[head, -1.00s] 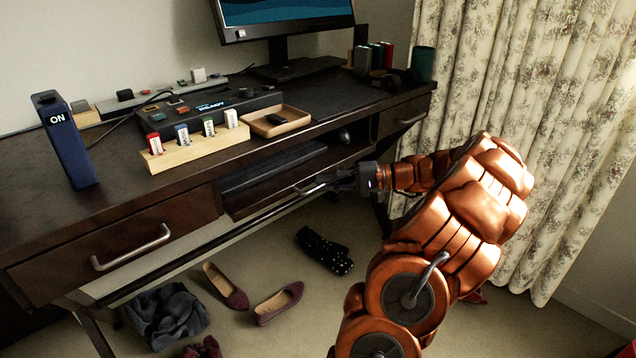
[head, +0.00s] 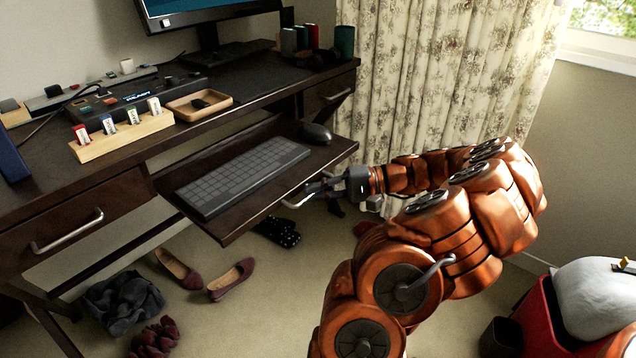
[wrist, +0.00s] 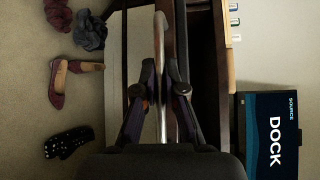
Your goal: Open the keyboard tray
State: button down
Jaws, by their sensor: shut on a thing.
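The keyboard tray (head: 228,230) is pulled out from under the dark desk, towards my side. A dark keyboard (head: 243,178) and a black mouse (head: 316,133) lie on it. The tray has a metal bar handle (head: 296,203) on its front edge, which also shows in the wrist view (wrist: 159,50). My gripper (head: 318,188) is at this handle, near its right end. In the wrist view my gripper (wrist: 160,92) has one finger on each side of the bar and is shut on it.
The desk top holds a wooden block with several small sticks (head: 122,138), a wooden dish (head: 198,104) and a monitor. A closed drawer (head: 75,220) is at the left. Shoes (head: 231,279) and clothes (head: 122,300) lie on the floor. A red bin (head: 548,315) stands at the right.

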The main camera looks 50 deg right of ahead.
jog(key=shift+s+d, duration=0.1)
jog(key=shift+s, duration=0.25)
jog(key=c, duration=1.2)
grip_release()
jog(key=shift+c, duration=0.2)
jog(key=shift+s, duration=0.1)
jog(key=v, duration=0.7)
